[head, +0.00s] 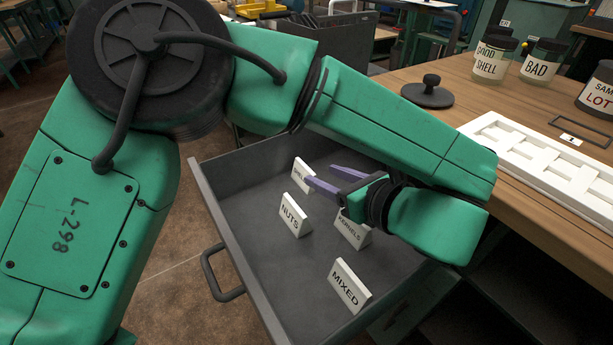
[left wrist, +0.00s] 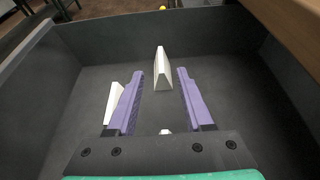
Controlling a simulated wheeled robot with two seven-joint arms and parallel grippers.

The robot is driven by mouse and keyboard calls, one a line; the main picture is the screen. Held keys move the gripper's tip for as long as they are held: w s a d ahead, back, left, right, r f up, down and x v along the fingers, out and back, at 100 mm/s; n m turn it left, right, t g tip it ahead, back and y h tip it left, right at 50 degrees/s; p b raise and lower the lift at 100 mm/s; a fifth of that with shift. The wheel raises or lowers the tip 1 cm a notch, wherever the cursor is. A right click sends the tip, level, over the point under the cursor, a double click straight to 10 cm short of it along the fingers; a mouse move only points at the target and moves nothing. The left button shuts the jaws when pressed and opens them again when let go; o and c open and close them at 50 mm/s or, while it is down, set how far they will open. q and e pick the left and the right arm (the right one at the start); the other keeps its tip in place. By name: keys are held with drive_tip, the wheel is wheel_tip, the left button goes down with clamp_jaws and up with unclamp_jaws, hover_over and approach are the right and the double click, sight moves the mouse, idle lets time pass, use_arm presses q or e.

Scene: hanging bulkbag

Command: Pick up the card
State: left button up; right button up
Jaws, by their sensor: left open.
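Several white tent cards stand in an open grey drawer (head: 250,160). They are the NUTS card (head: 294,215), the KERNELS card (head: 353,231), the MIXED card (head: 349,286) and a farther card (head: 301,175) whose label is partly covered by a purple finger. My left gripper (head: 320,175) is open and empty inside the drawer, fingers toward the farther card. In the left wrist view a white card (left wrist: 162,70) stands upright ahead, between the lines of the fingers. Another card (left wrist: 114,104) is partly behind the left finger. My right gripper is out of view.
The wooden bench (head: 440,75) at right holds a white compartment tray (head: 540,165), labelled jars (head: 495,60) and a dark knobbed lid (head: 427,92). The drawer walls surround the gripper. The drawer handle (head: 222,275) juts out at the front.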

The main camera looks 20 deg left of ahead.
sight(306, 166)
use_arm(q)
drive_tip(key=x, duration=0.6)
drive_tip(key=shift+r, duration=0.1)
drive_tip(key=shift+d, duration=0.15)
clamp_jaws()
